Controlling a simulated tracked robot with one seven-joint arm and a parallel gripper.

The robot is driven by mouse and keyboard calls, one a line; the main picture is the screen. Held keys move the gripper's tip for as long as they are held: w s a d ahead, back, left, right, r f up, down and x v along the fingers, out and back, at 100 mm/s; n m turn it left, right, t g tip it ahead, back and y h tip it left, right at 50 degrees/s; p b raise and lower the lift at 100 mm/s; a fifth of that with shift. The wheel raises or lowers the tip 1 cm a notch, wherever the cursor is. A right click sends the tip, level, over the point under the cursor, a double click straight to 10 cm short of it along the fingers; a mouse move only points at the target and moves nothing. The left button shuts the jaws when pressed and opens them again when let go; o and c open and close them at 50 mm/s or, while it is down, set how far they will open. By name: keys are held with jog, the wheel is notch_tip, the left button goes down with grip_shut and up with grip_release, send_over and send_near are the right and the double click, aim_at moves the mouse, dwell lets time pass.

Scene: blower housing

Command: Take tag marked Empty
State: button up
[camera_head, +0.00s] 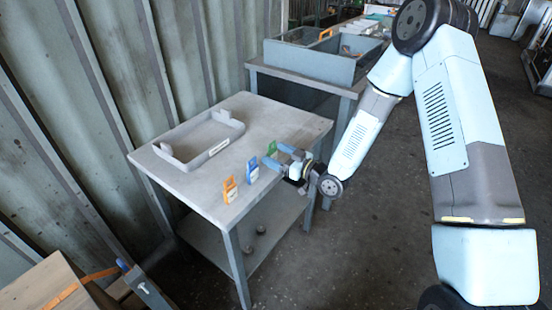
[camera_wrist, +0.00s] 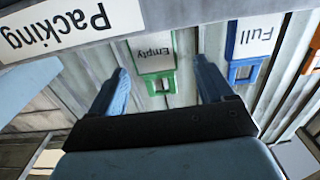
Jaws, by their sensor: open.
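The tag marked Empty is white with a green edge and loop. In the wrist view the tag (camera_wrist: 155,60) appears upside down between the two fingers of my gripper (camera_wrist: 162,68). In the head view the green tag (camera_head: 271,149) stands near the right edge of the grey table, and my gripper (camera_head: 283,158) is right beside it. My gripper is open, with blue fingers, one to each side of the tag in the wrist view. I cannot tell how deep the tag lies between them, and no finger clearly touches it.
A blue tag marked Full (camera_wrist: 252,45) stands next to the green one, and an orange tag (camera_head: 230,190) stands farther left. A grey frame (camera_head: 175,160) lies on the table (camera_head: 240,112), and a Packing label (camera_wrist: 70,28) shows in the wrist view. A bin (camera_head: 320,62) stands behind.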

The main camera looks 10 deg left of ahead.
jog(key=x, duration=0.2)
jog(key=shift+w+a, duration=0.1)
jog(key=shift+a, duration=0.15)
jog(key=c, duration=1)
jog(key=shift+c, duration=0.2)
